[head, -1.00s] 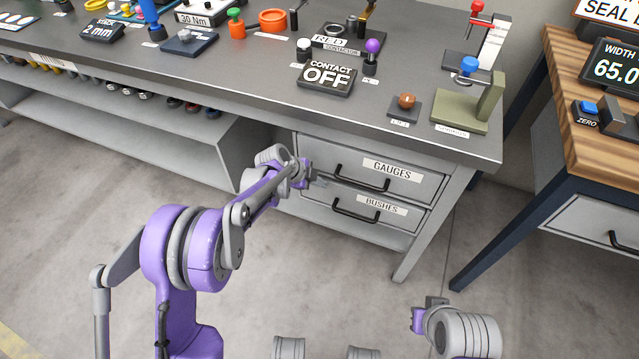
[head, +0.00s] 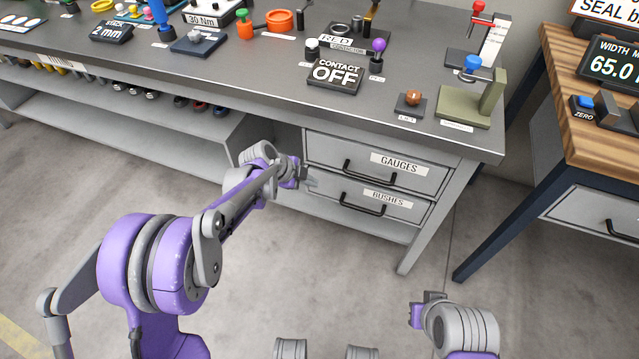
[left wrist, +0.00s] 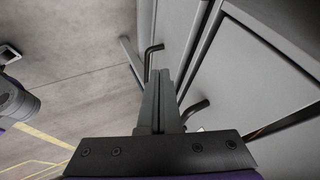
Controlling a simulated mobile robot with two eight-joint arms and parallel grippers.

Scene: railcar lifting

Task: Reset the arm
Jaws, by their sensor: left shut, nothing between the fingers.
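My left arm reaches in from the left in the head view. Its gripper (head: 311,182) is shut and empty, in front of the left side of the two drawers. In the left wrist view the closed fingers (left wrist: 160,105) point toward the drawer handles. The gauges drawer (head: 330,148) and the bushes drawer (head: 325,187) both look closed. My right gripper (head: 416,312) shows only in part at the bottom right of the head view, over the floor. Its fingers cannot be made out.
The workbench top (head: 250,75) carries several gauges, knobs and a "CONTACT OFF" display (head: 334,75). A wood-topped bench (head: 560,90) stands at the right. An open shelf (head: 150,130) lies left of the drawers. Bare floor (head: 340,270) is free in front.

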